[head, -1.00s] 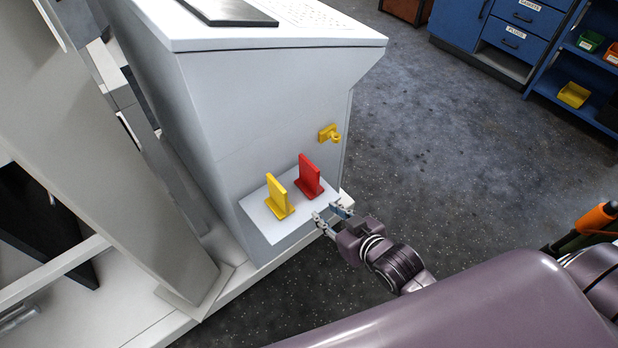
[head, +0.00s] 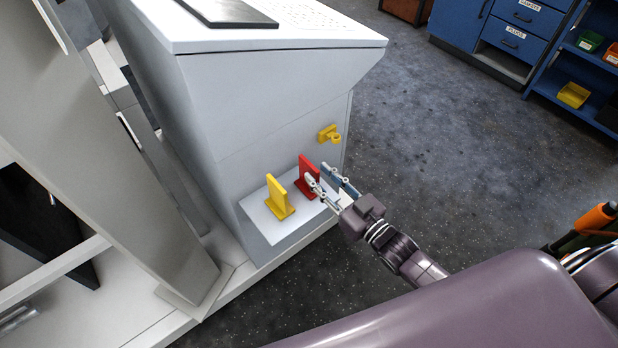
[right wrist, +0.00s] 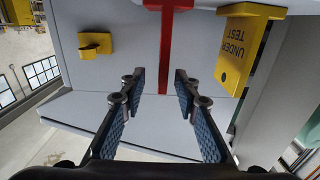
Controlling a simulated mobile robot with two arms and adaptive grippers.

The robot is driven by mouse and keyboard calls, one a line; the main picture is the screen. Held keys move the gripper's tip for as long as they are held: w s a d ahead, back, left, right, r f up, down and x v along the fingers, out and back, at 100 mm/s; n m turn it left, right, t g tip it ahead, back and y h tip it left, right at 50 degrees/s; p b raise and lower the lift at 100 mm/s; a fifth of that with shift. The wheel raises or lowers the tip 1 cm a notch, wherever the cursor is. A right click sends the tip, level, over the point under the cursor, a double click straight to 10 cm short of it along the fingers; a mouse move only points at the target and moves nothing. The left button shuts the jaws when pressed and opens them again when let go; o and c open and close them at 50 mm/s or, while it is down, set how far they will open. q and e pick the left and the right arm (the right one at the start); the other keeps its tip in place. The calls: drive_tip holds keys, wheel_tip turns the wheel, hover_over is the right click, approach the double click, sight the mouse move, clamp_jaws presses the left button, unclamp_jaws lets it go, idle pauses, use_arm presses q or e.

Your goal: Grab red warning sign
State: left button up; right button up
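The red warning sign (head: 302,177) stands upright on a light grey ledge (head: 262,222) on the front of the console. My right gripper (head: 318,172) is open, with its fingertips close to the sign's right side. In the right wrist view the red sign (right wrist: 166,45) lies straight ahead, centred between and beyond the two open fingers (right wrist: 157,88). A yellow sign (head: 279,197) stands left of the red one; in the right wrist view this sign (right wrist: 240,50) reads "UNDER TEST". My left gripper is not in view.
A yellow hook-like bracket (head: 328,133) is fixed to the console (head: 250,95) above and right of the red sign. Grey open floor (head: 440,150) lies to the right. Blue cabinets (head: 505,35) and a shelf with coloured bins stand at the back right.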

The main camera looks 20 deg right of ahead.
sight(309, 166)
drive_tip(key=x, duration=0.4)
drive_tip(key=shift+s+a+r+p, duration=0.15)
drive_tip(key=shift+r+p, duration=0.1)
drive_tip(key=shift+p, duration=0.1)
drive_tip(key=shift+w+a+f, duration=0.1)
drive_tip(key=shift+w, duration=0.25)
clamp_jaws()
